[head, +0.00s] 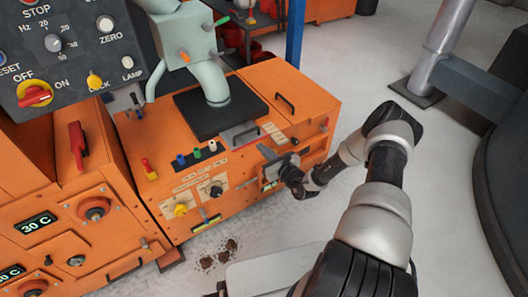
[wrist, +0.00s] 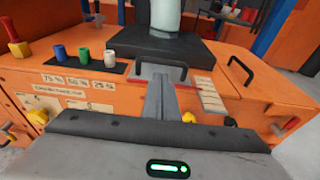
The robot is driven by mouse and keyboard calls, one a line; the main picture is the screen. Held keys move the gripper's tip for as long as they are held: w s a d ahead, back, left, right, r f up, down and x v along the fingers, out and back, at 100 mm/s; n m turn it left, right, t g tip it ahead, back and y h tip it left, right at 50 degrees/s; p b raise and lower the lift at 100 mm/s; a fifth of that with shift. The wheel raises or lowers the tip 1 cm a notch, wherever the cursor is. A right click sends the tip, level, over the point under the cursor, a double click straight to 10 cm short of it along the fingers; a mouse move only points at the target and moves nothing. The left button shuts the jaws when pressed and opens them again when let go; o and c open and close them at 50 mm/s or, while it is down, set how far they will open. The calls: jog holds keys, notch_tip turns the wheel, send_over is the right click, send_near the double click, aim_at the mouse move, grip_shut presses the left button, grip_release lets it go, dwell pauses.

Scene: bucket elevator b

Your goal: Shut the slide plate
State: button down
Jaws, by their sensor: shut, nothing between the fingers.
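The slide plate (head: 237,131) is a flat grey plate with a black bar handle, at the front edge of the black base on the orange machine's top. In the wrist view the plate (wrist: 147,72) lies straight ahead, its handle (wrist: 180,65) spanning it. Part of the plate is out in front of the black base. My gripper (head: 264,151) is at the machine's front edge, in front of the plate. In the wrist view my gripper's fingers (wrist: 159,82) are together and empty, pointing at the handle. They overlap the plate's near part; I cannot tell if they touch it.
The black base (head: 208,104) carries a pale green spout. Blue, green and white pegs (wrist: 84,55) stand left of the plate. Another black handle (wrist: 240,70) is at the right. A control panel (head: 65,45) stands at the upper left. Open floor (head: 350,75) lies right of the machine.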

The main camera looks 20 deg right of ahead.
aim_at(245, 133)
jog(key=b+x, duration=0.2)
jog(key=x, duration=0.8)
jog(key=shift+b, duration=0.3)
jog(key=shift+w+r, duration=0.1)
